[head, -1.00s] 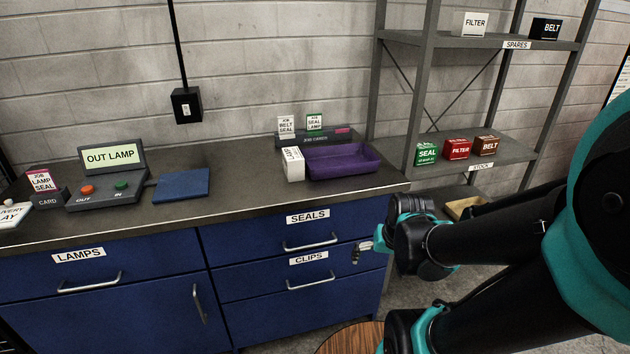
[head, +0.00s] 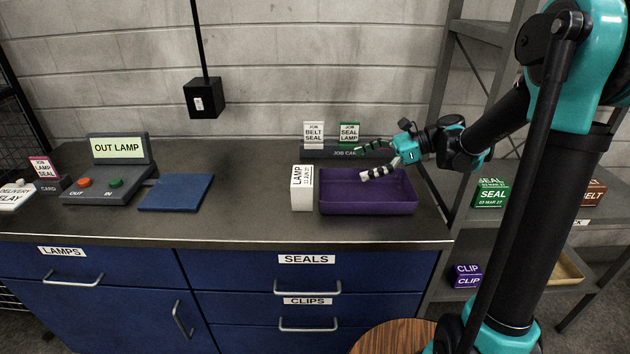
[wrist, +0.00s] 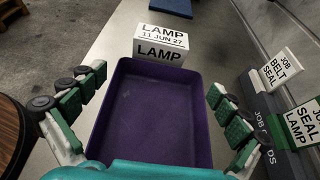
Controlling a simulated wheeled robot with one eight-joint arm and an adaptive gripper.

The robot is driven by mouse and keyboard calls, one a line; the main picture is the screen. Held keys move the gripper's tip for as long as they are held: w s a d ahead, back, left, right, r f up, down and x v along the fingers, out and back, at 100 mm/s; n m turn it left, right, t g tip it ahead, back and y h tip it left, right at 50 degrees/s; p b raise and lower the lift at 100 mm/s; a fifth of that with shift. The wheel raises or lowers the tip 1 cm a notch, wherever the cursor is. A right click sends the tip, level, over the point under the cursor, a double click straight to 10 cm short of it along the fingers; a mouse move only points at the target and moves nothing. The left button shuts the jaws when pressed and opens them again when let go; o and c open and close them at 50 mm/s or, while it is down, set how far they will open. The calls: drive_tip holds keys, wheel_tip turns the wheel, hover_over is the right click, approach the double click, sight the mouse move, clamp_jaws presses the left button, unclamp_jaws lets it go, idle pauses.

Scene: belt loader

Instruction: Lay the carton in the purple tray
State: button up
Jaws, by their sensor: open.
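The carton is a white box marked LAMP (head: 302,188), upright on the counter just left of the purple tray (head: 366,208). In the wrist view the carton (wrist: 160,47) stands past the tray's far end, its label reading LAMP 11 JUN 27. The tray (wrist: 155,112) looks empty. My gripper (head: 368,162) is open and empty, above the tray, pointing left towards the carton. In the wrist view its fingers (wrist: 148,100) spread on both sides of the tray, short of the carton.
A job card holder (head: 345,154) with BELT SEAL and SEAL LAMP cards stands behind the tray, close to my gripper. A blue mat (head: 176,192) and an OUT LAMP console (head: 108,178) are further left. A shelf with boxes (head: 491,193) is at right.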

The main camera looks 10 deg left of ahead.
approach(303, 181)
drive_tip(key=a+f, duration=0.1)
drive_tip(key=w+a+f, duration=0.1)
drive_tip(key=a, duration=0.1)
drive_tip(key=a+f, duration=0.2)
drive_tip(key=shift+w, duration=0.25)
drive_tip(key=shift+x, duration=2.7)
drive_tip(key=shift+w, duration=0.1)
drive_tip(key=shift+r, duration=0.1)
drive_tip(key=c, duration=1)
drive_tip(key=shift+r, duration=0.1)
